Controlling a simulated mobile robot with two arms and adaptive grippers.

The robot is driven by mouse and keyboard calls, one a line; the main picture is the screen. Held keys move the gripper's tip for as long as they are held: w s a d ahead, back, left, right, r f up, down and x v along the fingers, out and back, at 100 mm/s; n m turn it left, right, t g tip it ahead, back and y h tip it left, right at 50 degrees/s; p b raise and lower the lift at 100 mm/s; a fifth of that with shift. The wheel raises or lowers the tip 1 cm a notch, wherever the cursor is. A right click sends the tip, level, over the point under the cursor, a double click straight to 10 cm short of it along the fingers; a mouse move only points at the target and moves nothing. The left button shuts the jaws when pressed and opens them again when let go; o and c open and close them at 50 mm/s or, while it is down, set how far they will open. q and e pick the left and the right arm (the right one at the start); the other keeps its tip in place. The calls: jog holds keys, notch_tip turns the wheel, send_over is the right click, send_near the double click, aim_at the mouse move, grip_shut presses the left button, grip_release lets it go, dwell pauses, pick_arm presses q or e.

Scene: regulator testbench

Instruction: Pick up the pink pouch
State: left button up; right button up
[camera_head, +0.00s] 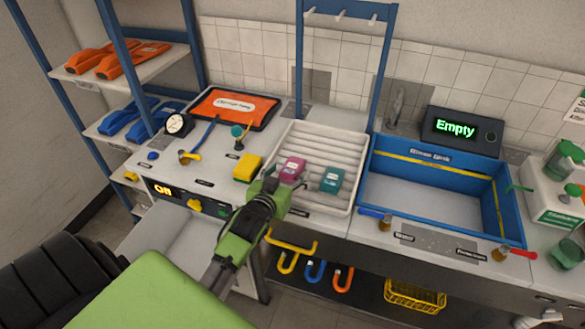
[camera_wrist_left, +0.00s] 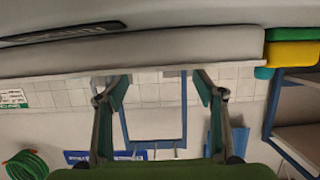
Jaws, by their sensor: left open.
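The pink pouch (camera_head: 291,169) lies at the left side of a white ribbed tray (camera_head: 330,144), beside a teal pouch (camera_head: 331,180). My left gripper (camera_head: 284,187) is just in front of the pink pouch and overlaps its lower edge in the head view. I cannot tell whether they touch. In the left wrist view my left gripper (camera_wrist_left: 160,90) has its two fingers wide apart with nothing between them. I cannot make out the pink pouch in that view. My right gripper is not in view.
A yellow sponge (camera_head: 247,167) lies left of the tray. A blue sink basin (camera_head: 430,189) is to the right, with a display reading "Empty" (camera_head: 458,128) behind it. A blue frame (camera_head: 383,75) rises behind the tray. Coloured hooks (camera_head: 315,271) hang below the counter front.

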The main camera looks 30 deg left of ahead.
aim_at(292, 166)
pick_arm(q)
jog(key=shift+a+f+p+x, duration=0.1)
jog(key=shift+p+x, duration=0.2)
jog(key=shift+x, duration=1.05)
jog(key=shift+a+f+p+x, duration=0.1)
jog(key=shift+p+x, duration=0.2)
jog(key=shift+x, duration=1.05)
jog(key=shift+s, duration=0.15)
jog(key=c, duration=1.7)
jog(key=shift+r, duration=0.15)
